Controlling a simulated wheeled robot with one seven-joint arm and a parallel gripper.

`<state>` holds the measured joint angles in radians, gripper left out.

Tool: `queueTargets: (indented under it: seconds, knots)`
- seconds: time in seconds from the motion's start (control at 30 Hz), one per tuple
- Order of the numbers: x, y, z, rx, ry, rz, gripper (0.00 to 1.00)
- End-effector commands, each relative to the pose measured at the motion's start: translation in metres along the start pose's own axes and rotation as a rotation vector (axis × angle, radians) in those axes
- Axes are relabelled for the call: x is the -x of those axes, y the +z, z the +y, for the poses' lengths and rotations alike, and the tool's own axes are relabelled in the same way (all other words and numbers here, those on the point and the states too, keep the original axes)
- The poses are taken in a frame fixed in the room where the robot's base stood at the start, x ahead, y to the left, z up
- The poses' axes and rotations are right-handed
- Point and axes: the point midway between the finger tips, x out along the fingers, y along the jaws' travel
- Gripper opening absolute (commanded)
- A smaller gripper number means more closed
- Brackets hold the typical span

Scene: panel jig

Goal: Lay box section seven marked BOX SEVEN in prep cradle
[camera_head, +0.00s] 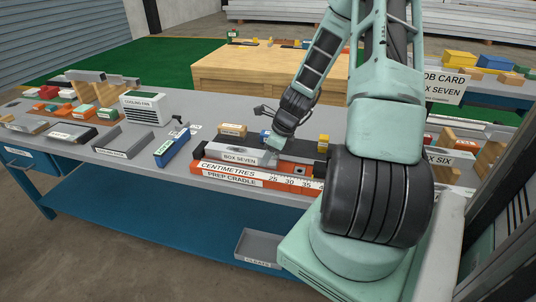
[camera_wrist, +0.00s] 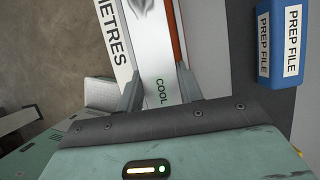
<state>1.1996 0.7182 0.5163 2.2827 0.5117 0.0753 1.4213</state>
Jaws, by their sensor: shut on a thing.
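The grey box section (camera_head: 238,157), labelled BOX SEVEN, lies lengthwise along the left part of the orange prep cradle (camera_head: 288,168), behind its ruler and PREP CRADLE label. My gripper (camera_head: 270,150) is at the right end of the section and shut on it. In the wrist view the section (camera_wrist: 158,50) runs between the two fingers of my gripper (camera_wrist: 159,80), with the word COOL on the face near them. The cradle's CENTIMETRES strip (camera_wrist: 117,40) runs alongside it. I cannot tell whether the section rests fully on the cradle's bottom.
A blue PREP FILE (camera_wrist: 278,42) lies beside the cradle; the head view shows a blue tool (camera_head: 173,147) left of it. A COOLING FAN unit (camera_head: 143,108) and trays stand further left. BOX SIX (camera_head: 448,157) is at the right. A JOB CARD sign (camera_head: 443,85) reads BOX SEVEN.

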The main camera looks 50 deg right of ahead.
Motion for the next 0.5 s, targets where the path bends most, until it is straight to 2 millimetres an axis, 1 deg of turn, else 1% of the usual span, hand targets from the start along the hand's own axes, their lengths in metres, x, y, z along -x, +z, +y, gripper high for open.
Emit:
queueTargets:
  seconds: [0.13,0.27,0.3,0.33,0.37,0.5]
  knots:
    - [0.0005,0.0005,-0.0004,0.001,-0.001,0.000,0.05]
    - [-0.0033,-0.0011,-0.0002,0.000,-0.001,0.000,0.05]
    - [-0.0022,-0.0008,-0.0002,0.000,-0.001,0.000,0.47]
    - [-0.0021,-0.0007,-0.0002,0.000,-0.001,0.000,0.56]
    - [-0.0020,-0.0007,-0.0002,0.000,-0.001,0.000,0.58]
    - [-0.0019,-0.0007,-0.0002,0.000,-0.001,0.000,0.58]
